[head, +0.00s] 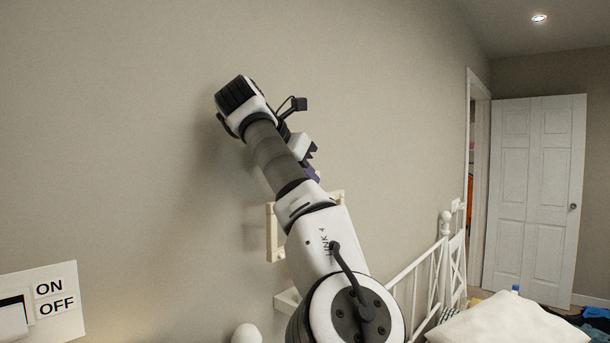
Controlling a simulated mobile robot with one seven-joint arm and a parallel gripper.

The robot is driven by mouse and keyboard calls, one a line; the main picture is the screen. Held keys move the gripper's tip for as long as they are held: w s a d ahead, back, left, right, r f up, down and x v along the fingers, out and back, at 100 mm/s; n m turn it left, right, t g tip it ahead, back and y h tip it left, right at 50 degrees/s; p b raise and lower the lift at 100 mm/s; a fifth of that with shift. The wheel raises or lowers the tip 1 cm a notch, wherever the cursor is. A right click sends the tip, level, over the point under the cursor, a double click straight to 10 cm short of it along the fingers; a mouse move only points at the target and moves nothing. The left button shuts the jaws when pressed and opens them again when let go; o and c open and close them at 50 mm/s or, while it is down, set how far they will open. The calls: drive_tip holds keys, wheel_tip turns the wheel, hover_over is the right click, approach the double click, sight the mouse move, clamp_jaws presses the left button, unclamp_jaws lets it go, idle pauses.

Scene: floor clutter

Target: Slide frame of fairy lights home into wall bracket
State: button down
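A cream frame-like piece (271,231) shows against the wall behind my arm, with its left side and upper right corner visible. My arm hides its middle, and I cannot tell whether it is the frame of fairy lights or the wall bracket. A white ledge-like piece (287,301) on the wall lies below it, partly hidden by my arm. My gripper (312,168) is above the cream piece, mostly behind my forearm. A small dark purple part shows at its tip. Whether its fingers are open or hold anything is hidden.
A sign marked ON and OFF (52,302) is on the wall at lower left. A white metal bed frame (428,270) with a pale pillow (505,321) stands at lower right. A white door (533,190) is at the far right. The upper wall is bare.

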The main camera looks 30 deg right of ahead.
drive_tip(key=shift+f+b, duration=1.55)
drive_tip(key=shift+f, duration=0.3)
drive_tip(key=c, duration=1.3)
unclamp_jaws()
drive_tip(key=p+v, duration=0.1)
drive_tip(key=v, duration=0.2)
drive_tip(key=p+v, duration=0.1)
drive_tip(key=v, duration=0.2)
drive_tip(key=shift+d+r, duration=0.25)
drive_tip(key=shift+a+r+p, duration=0.25)
drive_tip(key=shift+p, duration=0.35)
drive_tip(key=shift+s+a+r+p, duration=0.15)
drive_tip(key=shift+s+a+p, duration=0.1)
drive_tip(key=shift+p, duration=0.45)
drive_tip(key=shift+a, duration=0.25)
drive_tip(key=shift+s+f, duration=0.1)
drive_tip(key=shift+f, duration=0.15)
